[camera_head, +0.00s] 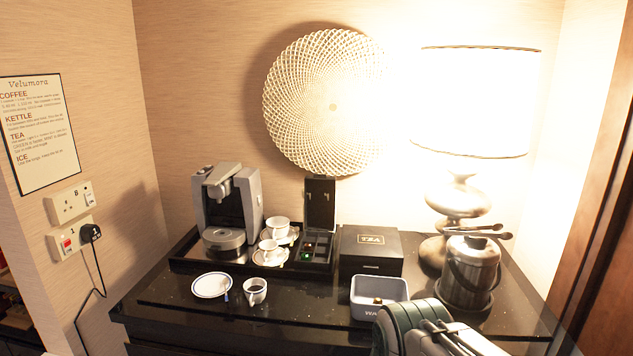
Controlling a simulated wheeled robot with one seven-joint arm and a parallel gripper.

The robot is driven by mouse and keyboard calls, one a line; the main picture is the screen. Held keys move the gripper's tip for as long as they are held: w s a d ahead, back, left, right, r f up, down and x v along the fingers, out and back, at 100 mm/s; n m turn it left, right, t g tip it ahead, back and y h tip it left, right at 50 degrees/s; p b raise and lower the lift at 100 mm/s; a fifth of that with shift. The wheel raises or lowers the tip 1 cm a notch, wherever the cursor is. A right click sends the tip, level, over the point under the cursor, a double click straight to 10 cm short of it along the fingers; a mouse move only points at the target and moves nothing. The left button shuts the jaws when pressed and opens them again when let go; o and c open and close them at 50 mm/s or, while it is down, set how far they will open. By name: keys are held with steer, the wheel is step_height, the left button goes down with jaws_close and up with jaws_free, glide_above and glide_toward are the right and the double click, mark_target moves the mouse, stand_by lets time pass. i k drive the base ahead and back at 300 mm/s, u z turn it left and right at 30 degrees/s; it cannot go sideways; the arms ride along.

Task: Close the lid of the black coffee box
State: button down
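The black coffee box (316,264) stands on the dark tray, right of the cups, with its lid (320,203) raised upright at the back. Its open compartments hold small items, one of them green; the contents are too small to make out. My gripper (437,336) is at the bottom edge, right of centre, partly cut off by the frame. It is in front of the counter, well apart from the coffee box. Its fingertips cannot be made out clearly, nor whether it is open.
A closed black TEA box (372,266) stands directly right of the coffee box. A grey bin (378,296) is in front of it. A metal ice bucket (470,270) and lamp (459,205) stand right. A coffee machine (228,208), cups (256,291) and a plate (211,285) are left.

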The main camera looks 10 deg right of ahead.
mark_target(319, 214)
steer(key=z, duration=0.05)
steer(key=k, duration=0.45)
steer(key=u, duration=1.05)
steer(key=i, duration=1.15)
steer(key=z, duration=0.3)
